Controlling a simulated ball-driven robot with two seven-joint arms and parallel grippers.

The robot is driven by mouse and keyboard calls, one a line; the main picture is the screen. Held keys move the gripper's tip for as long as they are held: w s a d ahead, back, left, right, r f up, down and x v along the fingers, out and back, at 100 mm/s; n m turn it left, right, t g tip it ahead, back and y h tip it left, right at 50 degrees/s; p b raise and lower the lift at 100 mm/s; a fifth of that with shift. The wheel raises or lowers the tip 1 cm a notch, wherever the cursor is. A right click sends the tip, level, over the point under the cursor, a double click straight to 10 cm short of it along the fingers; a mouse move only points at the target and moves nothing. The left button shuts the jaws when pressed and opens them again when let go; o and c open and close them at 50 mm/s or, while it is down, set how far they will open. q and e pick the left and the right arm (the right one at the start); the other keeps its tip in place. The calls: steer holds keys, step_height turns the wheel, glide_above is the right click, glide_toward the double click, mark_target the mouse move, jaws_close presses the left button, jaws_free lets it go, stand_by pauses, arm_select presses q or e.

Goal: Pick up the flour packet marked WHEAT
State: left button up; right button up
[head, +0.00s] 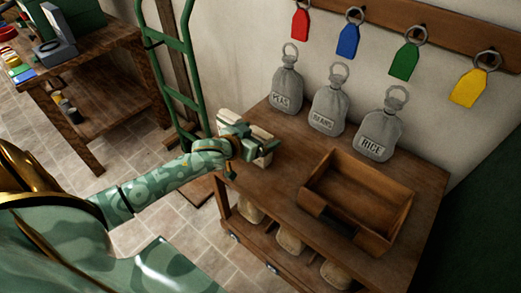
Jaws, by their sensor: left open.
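A pale cream packet (229,117) stands at the left end of the wooden bench, partly hidden behind my left gripper. No marking on it can be read, so I cannot tell whether it is the WHEAT one. My left gripper (258,146) is open right at the packet, in front of it in this view. I cannot tell whether the fingers are around it or touching it. My right gripper is not in view.
Grey sacks marked PEAS (286,90), BEANS (328,107) and RICE (380,136) stand along the bench's (262,190) back. An open wooden box (385,190) sits right of my gripper. A green hand truck (176,45) stands left. Coloured tags hang above.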

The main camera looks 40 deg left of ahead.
arm_select(q)
steer(key=shift+w+f, duration=0.15)
steer(key=shift+w, duration=0.2)
steer(key=shift+s, duration=0.1)
steer(key=c, duration=1.7)
steer(key=shift+r, duration=0.25)
steer(key=shift+c, duration=0.2)
